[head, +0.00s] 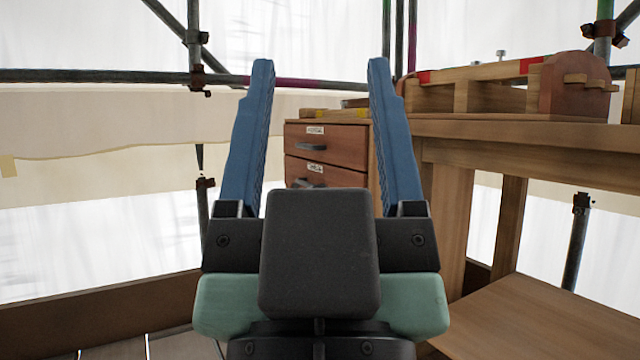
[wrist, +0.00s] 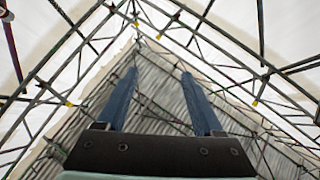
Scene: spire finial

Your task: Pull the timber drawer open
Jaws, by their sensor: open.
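A timber drawer cabinet (head: 352,162) stands beyond my gripper, beside the workbench. Its upper drawer (head: 340,144) and lower drawer (head: 346,180) both look shut. Each has a dark bar handle and a small white label; the upper handle (head: 311,147) and the lower handle (head: 309,183) show between my fingers. My gripper (head: 321,65) is open and empty, with its two blue fingers raised in front of the cabinet and apart from it. In the wrist view my gripper (wrist: 158,72) points up at the roof, with nothing between the fingers. My gripper body hides the cabinet's lower part.
A wooden workbench (head: 530,135) with a lower shelf (head: 550,318) stands at the right. A timber frame with red marks (head: 480,75) lies on top. Scaffold poles (head: 150,77) and white sheeting surround the place. Scaffolding and a corrugated roof (wrist: 150,85) are overhead.

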